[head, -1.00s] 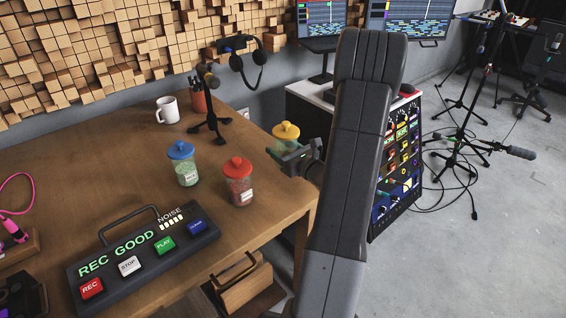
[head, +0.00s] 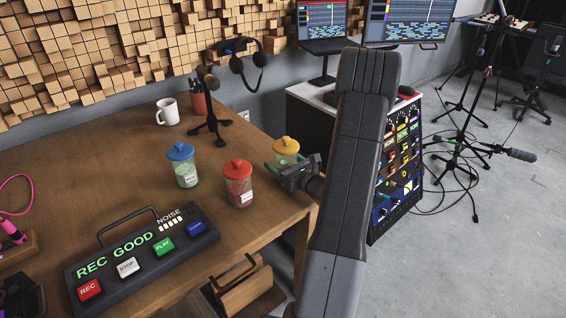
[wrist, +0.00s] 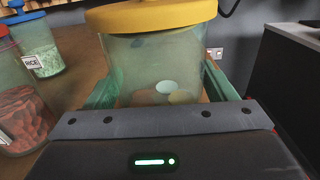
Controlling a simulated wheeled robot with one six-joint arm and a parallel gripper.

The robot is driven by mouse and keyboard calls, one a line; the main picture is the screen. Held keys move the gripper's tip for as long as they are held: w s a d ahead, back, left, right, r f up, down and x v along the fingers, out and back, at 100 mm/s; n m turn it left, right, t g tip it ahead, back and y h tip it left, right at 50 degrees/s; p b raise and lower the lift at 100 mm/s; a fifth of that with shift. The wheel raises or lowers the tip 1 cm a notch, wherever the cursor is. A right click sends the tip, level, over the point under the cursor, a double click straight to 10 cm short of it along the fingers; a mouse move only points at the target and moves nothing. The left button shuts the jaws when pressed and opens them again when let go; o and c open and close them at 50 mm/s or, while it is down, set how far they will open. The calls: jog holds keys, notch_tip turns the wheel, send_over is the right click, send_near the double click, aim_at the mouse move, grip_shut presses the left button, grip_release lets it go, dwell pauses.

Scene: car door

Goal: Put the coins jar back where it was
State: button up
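The coins jar, a clear jar with a yellow lid (head: 286,145), is at the right end of the wooden table in the head view. Its body (wrist: 150,72) fills the middle of the wrist view, with a few round coins low inside. My gripper (head: 283,167) has its green fingers on both sides of the jar and appears shut on it. The jar looks upright. Its base is hidden behind my gripper, so I cannot tell whether it touches the table.
A red-lidded jar (head: 238,185) and a blue-lidded jar (head: 185,167) labelled RICE (wrist: 34,63) stand to the left on the table (head: 110,175). A small microphone stand (head: 210,120) is behind. The table's right edge is close to my gripper.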

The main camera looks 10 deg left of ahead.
jog(key=shift+r, duration=0.1)
jog(key=shift+r+p, duration=0.25)
jog(key=shift+p, duration=0.1)
jog(key=b+v, duration=0.1)
jog(key=v, duration=1.1)
jog(key=shift+f, duration=0.15)
